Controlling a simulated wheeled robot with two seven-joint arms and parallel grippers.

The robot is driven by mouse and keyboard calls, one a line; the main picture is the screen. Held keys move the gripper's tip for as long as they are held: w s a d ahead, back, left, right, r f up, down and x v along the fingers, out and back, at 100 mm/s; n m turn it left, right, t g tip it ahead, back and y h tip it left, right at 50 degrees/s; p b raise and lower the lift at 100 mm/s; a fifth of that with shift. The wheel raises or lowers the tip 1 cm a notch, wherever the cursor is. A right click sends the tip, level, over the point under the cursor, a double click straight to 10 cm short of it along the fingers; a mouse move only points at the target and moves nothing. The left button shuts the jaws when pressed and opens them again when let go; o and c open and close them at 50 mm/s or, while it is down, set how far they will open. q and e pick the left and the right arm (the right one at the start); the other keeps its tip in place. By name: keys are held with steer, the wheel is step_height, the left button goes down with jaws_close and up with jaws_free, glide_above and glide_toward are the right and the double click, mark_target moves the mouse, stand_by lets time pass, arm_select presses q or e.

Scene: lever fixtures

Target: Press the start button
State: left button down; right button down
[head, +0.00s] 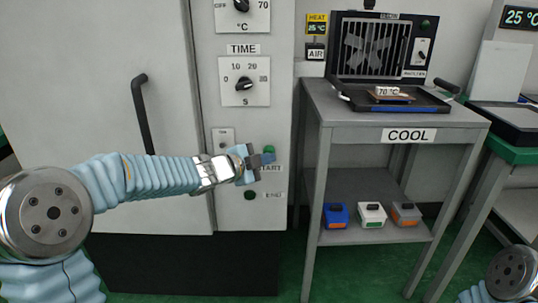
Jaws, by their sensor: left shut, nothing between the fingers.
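The cabinet's control panel (227,120) carries a START label (272,168), partly covered by my left gripper. My left gripper (268,158) is shut and empty, with its tips in front of the panel just above this label. I cannot make out the start button itself; the gripper seems to cover the spot beside the label. A green round spot (268,149) shows just above the fingertips. Whether the fingertips touch the panel cannot be told. My right gripper is out of view.
Below is a dark green button (250,195) beside an END label (273,195). Higher up is the TIME dial (244,84). The cabinet door handle (142,113) sticks out at left. A grey COOL table (345,133) stands to the right, with small boxes on its lower shelf.

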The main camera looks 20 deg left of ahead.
arm_select(q)
steer(key=shift+w+a, duration=0.1)
steer(key=shift+w, duration=0.15)
stand_by(0.6)
steer(key=shift+s+d+b, duration=0.3)
steer(key=shift+s, duration=0.65)
steer(key=shift+s+d+b, duration=0.25)
steer(key=shift+s+b, duration=0.05)
steer(key=shift+s, duration=0.5)
steer(key=shift+s+d+b, duration=0.2)
steer(key=shift+s+b, duration=0.15)
steer(key=shift+s, duration=0.45)
steer(key=shift+s+d+b, duration=0.25)
steer(key=shift+s+b, duration=0.05)
steer(key=shift+s, duration=0.5)
